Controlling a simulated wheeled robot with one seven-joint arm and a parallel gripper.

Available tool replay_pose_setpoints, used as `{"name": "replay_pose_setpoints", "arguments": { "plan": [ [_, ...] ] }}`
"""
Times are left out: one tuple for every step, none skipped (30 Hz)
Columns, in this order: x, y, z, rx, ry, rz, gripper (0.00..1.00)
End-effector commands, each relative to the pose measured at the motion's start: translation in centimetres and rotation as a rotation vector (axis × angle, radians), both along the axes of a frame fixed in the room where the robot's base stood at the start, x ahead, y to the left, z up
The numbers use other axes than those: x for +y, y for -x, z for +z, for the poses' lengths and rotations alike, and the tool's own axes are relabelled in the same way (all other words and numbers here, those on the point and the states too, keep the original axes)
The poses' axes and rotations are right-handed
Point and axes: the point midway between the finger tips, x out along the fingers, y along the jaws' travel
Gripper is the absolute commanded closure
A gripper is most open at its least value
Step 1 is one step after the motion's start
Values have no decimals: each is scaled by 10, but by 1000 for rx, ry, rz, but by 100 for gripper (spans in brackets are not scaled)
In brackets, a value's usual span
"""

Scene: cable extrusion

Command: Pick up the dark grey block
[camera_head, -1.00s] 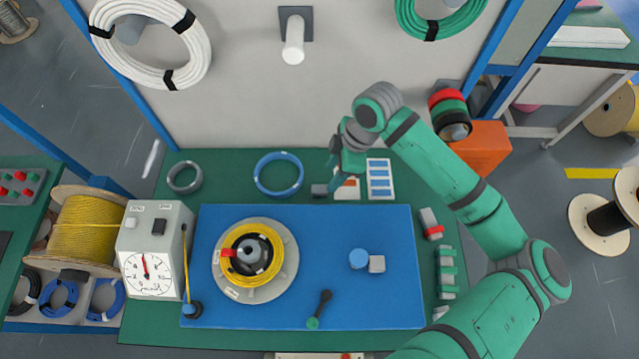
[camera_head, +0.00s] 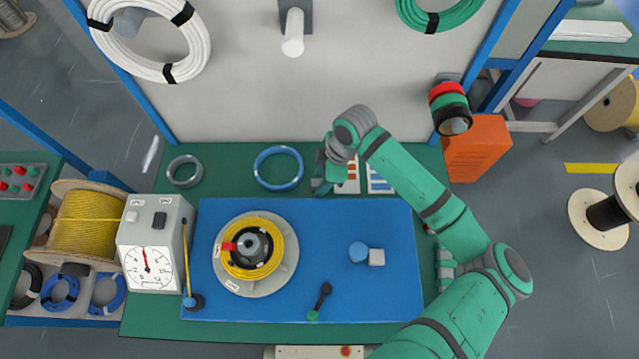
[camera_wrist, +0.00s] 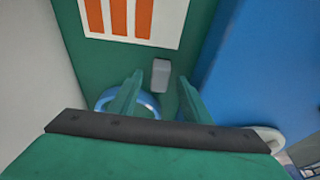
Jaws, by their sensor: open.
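The dark grey block (camera_wrist: 161,76) lies on the green bench top beside the orange-striped card. In the wrist view it shows just beyond and between the tips of my gripper (camera_wrist: 160,88), whose two green fingers are apart with nothing held. In the head view my gripper (camera_head: 321,186) points down at the back of the bench, between the blue ring and the cards. I cannot tell how high the fingertips are above the block.
A blue cable ring (camera_head: 278,168) lies left of my gripper. Striped cards (camera_head: 380,180) lie to the right. An orange box (camera_head: 477,150) stands back right.

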Motion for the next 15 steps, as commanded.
{"name": "replay_pose_setpoints", "arguments": {
  "plan": [
    [0,0,0,0,0,0,56],
    [0,0,0,0,0,0,56],
    [0,0,0,0,0,0,63],
    [0,0,0,0,0,0,71],
    [0,0,0,0,0,0,78],
    [0,0,0,0,0,0,87],
    [0,0,0,0,0,0,94],
    [0,0,0,0,0,-1,100],
    [0,0,0,0,0,-1,100],
    [0,0,0,0,0,-1,100],
    [0,0,0,0,0,-1,100],
    [0,0,1,0,0,-1,100],
    [0,0,1,0,0,-1,100],
    [0,0,1,0,0,-1,100],
    [0,0,1,0,0,-1,100]
  ]
}}
